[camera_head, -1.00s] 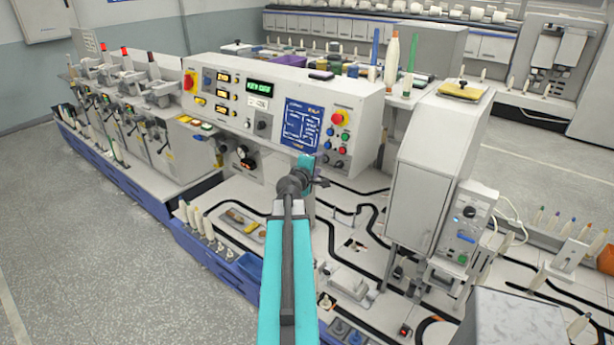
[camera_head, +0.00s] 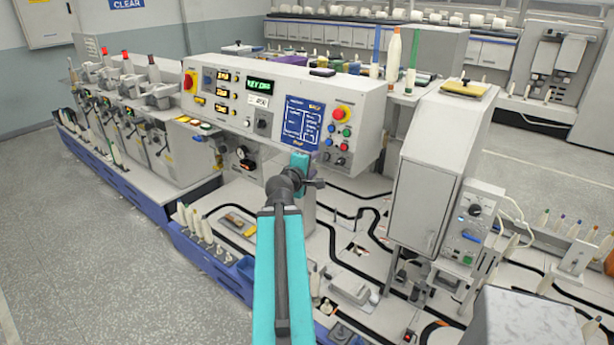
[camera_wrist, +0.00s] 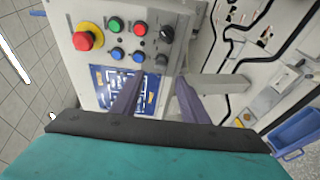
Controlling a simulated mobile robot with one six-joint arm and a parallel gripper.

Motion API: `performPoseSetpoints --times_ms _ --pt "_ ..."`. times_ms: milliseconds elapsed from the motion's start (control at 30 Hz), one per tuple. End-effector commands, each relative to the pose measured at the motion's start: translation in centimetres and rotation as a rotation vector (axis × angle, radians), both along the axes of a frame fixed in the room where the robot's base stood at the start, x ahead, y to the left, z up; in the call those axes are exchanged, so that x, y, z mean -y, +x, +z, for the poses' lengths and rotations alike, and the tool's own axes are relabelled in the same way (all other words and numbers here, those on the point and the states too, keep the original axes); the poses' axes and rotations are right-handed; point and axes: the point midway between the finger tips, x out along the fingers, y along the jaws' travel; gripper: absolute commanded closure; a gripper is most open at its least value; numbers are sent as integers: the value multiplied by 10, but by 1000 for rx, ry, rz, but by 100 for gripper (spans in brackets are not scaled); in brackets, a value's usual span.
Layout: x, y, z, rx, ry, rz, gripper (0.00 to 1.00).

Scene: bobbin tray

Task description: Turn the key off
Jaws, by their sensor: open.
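The control panel (camera_head: 270,105) carries the switches. In the wrist view, a black rotary switch (camera_wrist: 166,34) sits at the right end of the upper button row, and a small grey-and-black switch (camera_wrist: 162,60) sits below it. I cannot tell for sure which is the key, though the lower one looks more like a key switch. My gripper (camera_wrist: 161,77) is open and empty, its purple fingertips just below the lower switch, one to each side. Contact cannot be made out. In the head view, my arm partly hides the gripper. The green display (camera_head: 264,85) seems to read "KEY OFF".
A red emergency button (camera_wrist: 88,37) on yellow, plus green, red and blue buttons, lie close by. A blue label (camera_head: 301,122) is left of the switches. A tall grey housing (camera_head: 432,165) stands to the right. Black cable tracks cross the white deck below.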

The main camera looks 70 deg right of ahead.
Motion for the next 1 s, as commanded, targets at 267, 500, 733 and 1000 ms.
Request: performPoseSetpoints --times_ms 267,500,733,1000 --pt "-3 0 -1 2 -3 -4 59" --pt "-6 -1 0 1 -3 -5 59" --pt "-9 -1 0 2 -2 -5 59" --pt "-14 -1 0 1 0 -1 59"
